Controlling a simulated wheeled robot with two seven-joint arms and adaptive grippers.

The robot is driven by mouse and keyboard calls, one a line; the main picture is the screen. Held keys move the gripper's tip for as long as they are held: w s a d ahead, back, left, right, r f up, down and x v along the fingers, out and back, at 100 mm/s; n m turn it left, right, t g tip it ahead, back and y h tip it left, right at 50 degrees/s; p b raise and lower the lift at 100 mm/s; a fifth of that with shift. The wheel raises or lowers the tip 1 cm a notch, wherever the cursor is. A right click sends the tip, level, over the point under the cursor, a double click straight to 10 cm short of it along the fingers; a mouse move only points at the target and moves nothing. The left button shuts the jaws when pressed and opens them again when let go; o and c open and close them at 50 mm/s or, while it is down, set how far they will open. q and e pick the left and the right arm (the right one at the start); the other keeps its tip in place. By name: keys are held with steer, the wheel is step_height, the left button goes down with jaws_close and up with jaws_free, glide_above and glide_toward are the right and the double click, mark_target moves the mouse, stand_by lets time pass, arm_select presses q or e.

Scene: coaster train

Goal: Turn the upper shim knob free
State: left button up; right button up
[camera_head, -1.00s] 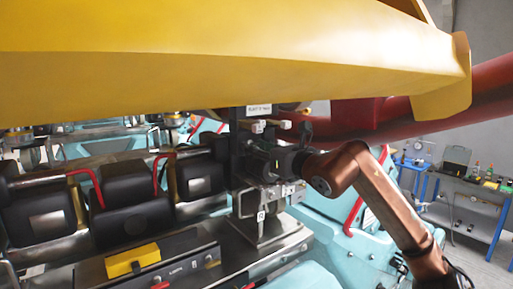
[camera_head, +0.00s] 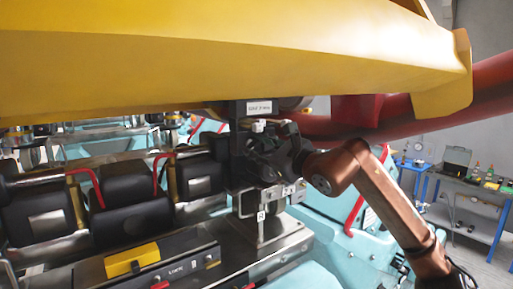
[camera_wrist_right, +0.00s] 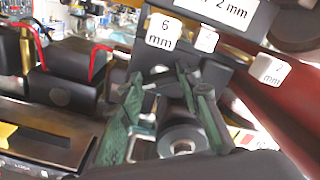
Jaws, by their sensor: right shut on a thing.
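A dark metal bracket block (camera_head: 243,168) hangs under the yellow car body and carries the shim knobs. White tags show on it, one reading 6 mm (camera_wrist_right: 164,33) and another 2 mm (camera_wrist_right: 272,70) in the wrist view. My right gripper (camera_head: 268,152) is at the upper part of this block, reaching in from the right. A grey round end with a hole (camera_wrist_right: 182,139) shows close by. My left gripper is not in view.
The yellow car body (camera_head: 220,65) hangs low over the work area. Black padded units with red handles (camera_head: 135,205) stand left. A panel with a yellow block (camera_head: 132,260) lies in front. A red tube (camera_head: 490,85) and a bench (camera_head: 478,195) are at right.

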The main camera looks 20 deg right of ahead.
steer(key=n, duration=0.5)
steer(key=shift+n+p, duration=0.3)
steer(key=n+p, duration=0.1)
steer(key=n, duration=0.4)
steer(key=shift+f+n, duration=0.1)
steer(key=shift+n, duration=0.3)
steer(key=o, duration=0.9)
steer(key=shift+a, duration=0.1)
